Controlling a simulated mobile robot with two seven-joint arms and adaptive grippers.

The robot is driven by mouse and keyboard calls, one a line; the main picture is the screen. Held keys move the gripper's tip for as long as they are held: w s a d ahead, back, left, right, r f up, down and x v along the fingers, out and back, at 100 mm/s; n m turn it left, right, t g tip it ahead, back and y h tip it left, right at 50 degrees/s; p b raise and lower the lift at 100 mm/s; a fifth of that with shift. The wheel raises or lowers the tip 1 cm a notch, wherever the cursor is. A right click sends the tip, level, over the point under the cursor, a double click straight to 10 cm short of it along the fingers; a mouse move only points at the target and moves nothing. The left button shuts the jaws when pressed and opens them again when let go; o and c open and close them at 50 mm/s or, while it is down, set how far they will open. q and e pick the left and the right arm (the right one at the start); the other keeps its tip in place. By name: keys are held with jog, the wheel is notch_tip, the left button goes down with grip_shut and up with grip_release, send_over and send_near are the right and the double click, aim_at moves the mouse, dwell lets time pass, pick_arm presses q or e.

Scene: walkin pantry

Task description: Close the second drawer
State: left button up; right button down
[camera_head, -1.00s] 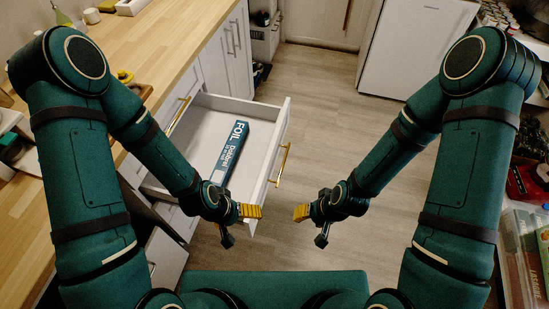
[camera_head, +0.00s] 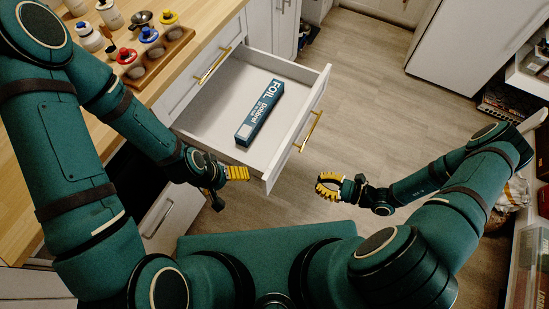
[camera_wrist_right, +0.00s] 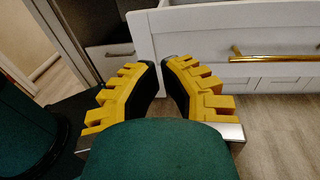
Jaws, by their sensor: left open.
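The white drawer (camera_head: 319,100) stands pulled out from the cabinet, with a brass bar handle (camera_head: 309,132) on its front. A blue foil box (camera_head: 259,112) lies inside it. My left gripper (camera_head: 242,173) is open and empty, close to the drawer's near side. My right gripper (camera_head: 325,186) is in front of the drawer, to the right of its near corner, and apart from the handle. In the right wrist view its yellow fingers (camera_wrist_right: 160,66) are empty with a gap between the tips. The drawer's brass handle (camera_wrist_right: 270,58) shows at the right there.
A wooden countertop (camera_head: 205,30) runs above the drawers, carrying a wooden rack (camera_head: 160,58) of small colourful-topped items. Floor (camera_head: 370,100) is clear right of the drawer. Shelves stand far right.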

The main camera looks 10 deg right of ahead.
aim_at(281, 158)
pick_arm(q)
jog(key=shift+s+a+f+b, duration=0.1)
jog(key=shift+a+f+b, duration=0.15)
jog(key=shift+f+b, duration=0.2)
pick_arm(e)
jog(key=w+a+m+t, duration=0.1)
jog(key=w+a, duration=0.3)
jog(key=a, duration=0.1)
jog(key=w+a+t, duration=0.1)
jog(key=w+a, duration=0.4)
jog(key=shift+f+m+h, duration=0.1)
jog(key=shift+m+h, duration=0.3)
pick_arm(q)
jog(key=shift+a, duration=0.15)
pick_arm(e)
jog(key=shift+w+a, duration=0.1)
jog(key=shift+w, duration=0.05)
